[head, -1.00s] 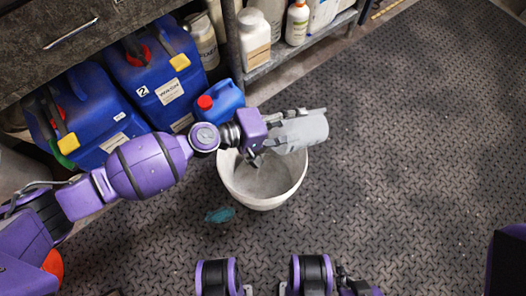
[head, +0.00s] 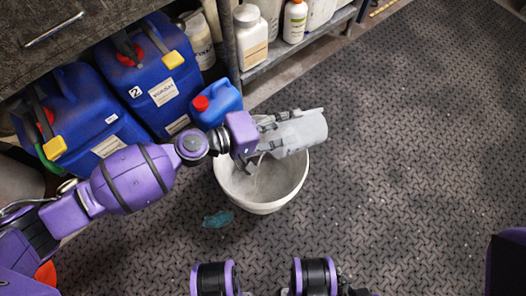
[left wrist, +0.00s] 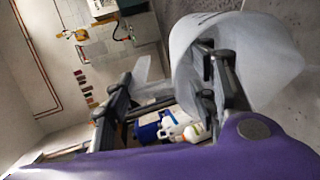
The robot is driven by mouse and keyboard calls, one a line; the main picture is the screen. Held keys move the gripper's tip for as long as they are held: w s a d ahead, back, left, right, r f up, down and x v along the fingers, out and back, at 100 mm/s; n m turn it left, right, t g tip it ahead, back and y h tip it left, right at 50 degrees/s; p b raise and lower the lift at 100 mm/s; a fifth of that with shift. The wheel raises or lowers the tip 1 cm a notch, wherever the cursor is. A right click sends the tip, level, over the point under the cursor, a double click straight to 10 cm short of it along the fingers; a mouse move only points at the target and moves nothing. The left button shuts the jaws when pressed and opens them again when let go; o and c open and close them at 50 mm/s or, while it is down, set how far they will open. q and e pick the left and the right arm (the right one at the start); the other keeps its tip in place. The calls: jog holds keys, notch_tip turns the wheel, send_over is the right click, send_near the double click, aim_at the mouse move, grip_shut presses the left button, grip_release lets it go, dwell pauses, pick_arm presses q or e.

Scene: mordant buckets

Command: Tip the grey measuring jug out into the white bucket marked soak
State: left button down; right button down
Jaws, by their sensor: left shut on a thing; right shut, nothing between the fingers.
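The grey measuring jug (head: 303,132) is held above the far right rim of the white bucket (head: 262,204), tilted well over on its side. My left gripper (head: 272,128) is shut on the jug. In the left wrist view the jug (left wrist: 250,65) looks pale grey, with the gripper's fingers (left wrist: 218,75) against it. The bucket stands upright on the floor, its inside greyish. I see no soak mark on it, and cannot tell whether anything is flowing from the jug. My right gripper (head: 350,290) barely shows at the bottom edge of the head view, shut and empty.
Blue canisters (head: 160,75) and a small blue jug with a red cap (head: 220,104) stand behind the bucket. A shelf (head: 300,45) with bottles is at the back. A teal cloth-like scrap (head: 217,219) lies by the bucket. The patterned floor (head: 420,150) at right is clear.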

pick_arm(q)
jog(key=shift+s+a+f+b, duration=0.15)
jog(key=shift+a+b, duration=0.15)
jog(key=shift+b, duration=0.35)
jog(key=shift+s+a+f+h+b, duration=0.15)
jog(key=shift+a+h+b, duration=0.25)
jog(key=shift+b, duration=0.75)
